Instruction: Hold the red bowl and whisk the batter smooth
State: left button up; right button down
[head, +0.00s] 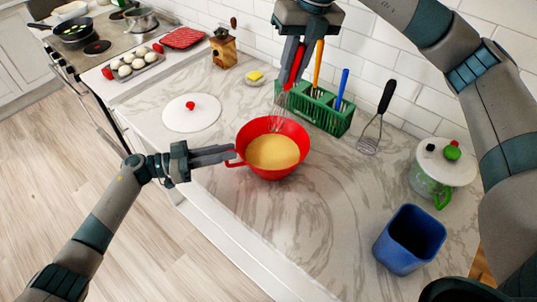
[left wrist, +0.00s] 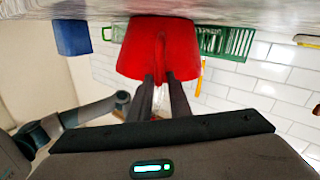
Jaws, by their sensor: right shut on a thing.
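The red bowl (head: 272,176) stands upright on the marble counter with smooth-looking yellow batter (head: 272,152) in it. Its handle (head: 233,160) points left toward my left gripper (head: 232,152). In the left wrist view the bowl (left wrist: 135,50) appears upside down, and the slightly parted fingertips of my left gripper (left wrist: 160,76) are at its handle (left wrist: 160,48). I cannot tell whether they touch it. My right gripper (head: 292,85) is shut on the red handle of the whisk (head: 279,108). The whisk points down, its wires over the back part of the bowl.
A green rack (head: 325,118) with orange and blue tools stands behind the bowl. A masher (head: 370,137) leans at the wall. A blue container (head: 408,240) and a lidded jar (head: 440,165) stand right. A white lid (head: 192,113) lies left. The counter's front is clear.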

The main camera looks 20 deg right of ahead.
pick_arm(q)
jog(key=shift+o, duration=1.3)
jog(key=a, duration=1.2)
